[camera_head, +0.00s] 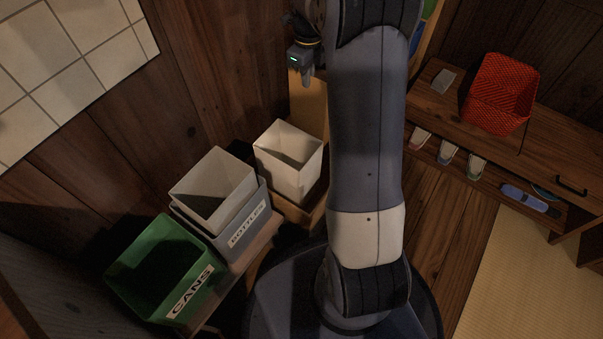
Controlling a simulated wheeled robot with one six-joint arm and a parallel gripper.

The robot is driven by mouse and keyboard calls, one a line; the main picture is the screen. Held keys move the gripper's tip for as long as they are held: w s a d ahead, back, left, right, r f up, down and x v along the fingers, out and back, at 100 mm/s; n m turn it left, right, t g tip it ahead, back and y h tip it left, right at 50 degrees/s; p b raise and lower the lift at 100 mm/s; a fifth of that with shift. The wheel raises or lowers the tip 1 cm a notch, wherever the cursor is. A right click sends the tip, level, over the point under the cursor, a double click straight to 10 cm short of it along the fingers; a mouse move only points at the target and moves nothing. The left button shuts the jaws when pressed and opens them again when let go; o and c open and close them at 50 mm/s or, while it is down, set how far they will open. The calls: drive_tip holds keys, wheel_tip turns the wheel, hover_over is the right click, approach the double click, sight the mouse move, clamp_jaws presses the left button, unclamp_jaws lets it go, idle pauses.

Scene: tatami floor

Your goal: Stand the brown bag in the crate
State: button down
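My gripper (306,78) hangs at the top middle, beside my upper arm, with its fingers pointing down. It is small and dark here, and I cannot tell whether the fingers are apart or hold anything. A tan upright surface (309,112) shows just below and behind it, partly hidden by my arm. I cannot tell whether this is the brown bag or a panel. No other brown bag is visible. I cannot tell which container is the crate; a red woven-looking basket (503,93) stands on the wooden bench at the right, and open bins stand at the left.
A green CANS bin (190,298), a grey bin (238,238) with a white bin (236,190) in it, and another white bin (300,175) line the left wall. The bench (545,143) has shoes beneath. Bare floor (450,235) and tatami (530,275) lie right.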

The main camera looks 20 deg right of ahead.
sight(307, 124)
wheel_tip(307, 124, down, 18)
drive_tip(key=b, duration=0.6)
drive_tip(key=shift+b, duration=0.4)
drive_tip(key=shift+f, duration=0.1)
drive_tip(key=shift+f, duration=0.15)
drive_tip(key=c, duration=1.7)
unclamp_jaws()
wheel_tip(307, 124, up, 12)
drive_tip(key=p, duration=0.5)
drive_tip(key=shift+r, duration=0.2)
